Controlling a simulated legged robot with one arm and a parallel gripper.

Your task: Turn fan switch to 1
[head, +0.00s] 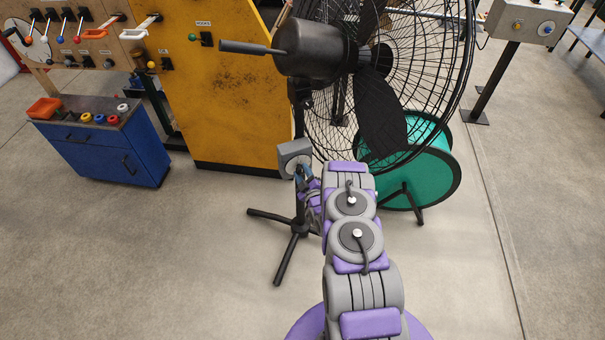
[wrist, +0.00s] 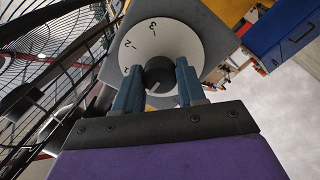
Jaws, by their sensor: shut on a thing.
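The fan (head: 378,110) stands on a tripod, with a dark motor housing and wire cage. Its grey switch box (head: 293,154) is fixed to the stand below the motor. In the wrist view the box (wrist: 207,28) carries a white round dial (wrist: 180,42) with dark marks, which appear tilted in this view. A dark round knob (wrist: 160,74) is at the dial's centre. My gripper (wrist: 158,84) is shut on the knob, one blue finger on each side. In the head view my gripper (head: 301,174) is at the box, partly hidden. I cannot tell which mark the knob points to.
A green reel (head: 425,165) stands close to the right of my arm. A yellow machine panel (head: 225,95) and a blue cabinet (head: 100,150) stand behind on the left. The tripod legs (head: 290,240) spread on the floor; open floor lies at lower left.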

